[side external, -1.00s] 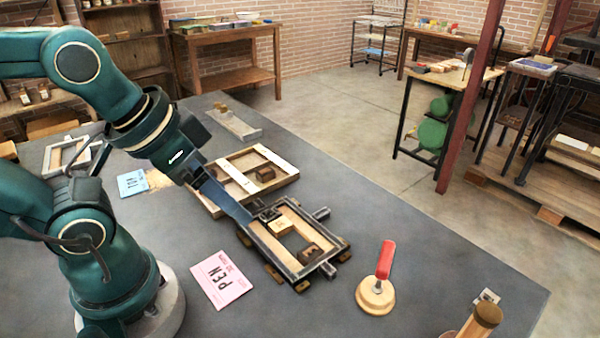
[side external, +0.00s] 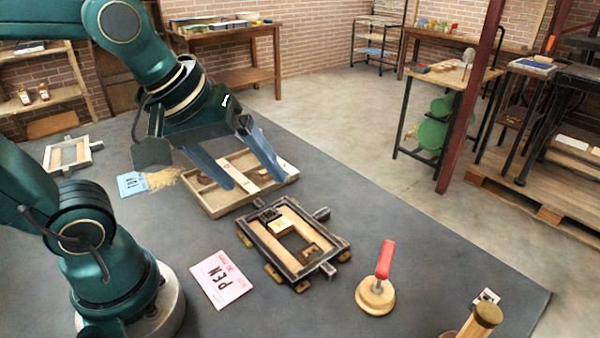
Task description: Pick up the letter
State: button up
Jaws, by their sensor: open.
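My gripper (side external: 256,183) is open and empty, its two blue-grey fingers pointing down over the shallow wooden tray (side external: 218,208). In the tray, a small brown piece (side external: 205,178) shows beside the left finger. The fingers hide part of the tray, so I cannot tell whether another piece lies between them. In front of the tray is a dark metal frame (side external: 263,248) with wooden strips inside. It holds a pale letter block (side external: 280,224) at its upper part and a darker brown block (side external: 310,250) at its lower right.
A pink card reading "PEN" (side external: 222,279) lies left of the frame. A red-handled round wooden tool (side external: 376,294) stands at the right. A blue card (side external: 131,184) and another wooden frame (side external: 70,156) lie at the left.

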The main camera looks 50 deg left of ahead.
jog(key=w+d+f+n+g, duration=0.2)
jog(key=w+f+n, duration=0.1)
jog(key=w+n, duration=0.4)
jog(key=n+g, duration=0.3)
jog(key=g, duration=0.1)
send_over(311, 250)
notch_tip(311, 250, down, 9)
jog(key=shift+m, duration=0.3)
jog(key=shift+f, duration=2.55)
grip_shut()
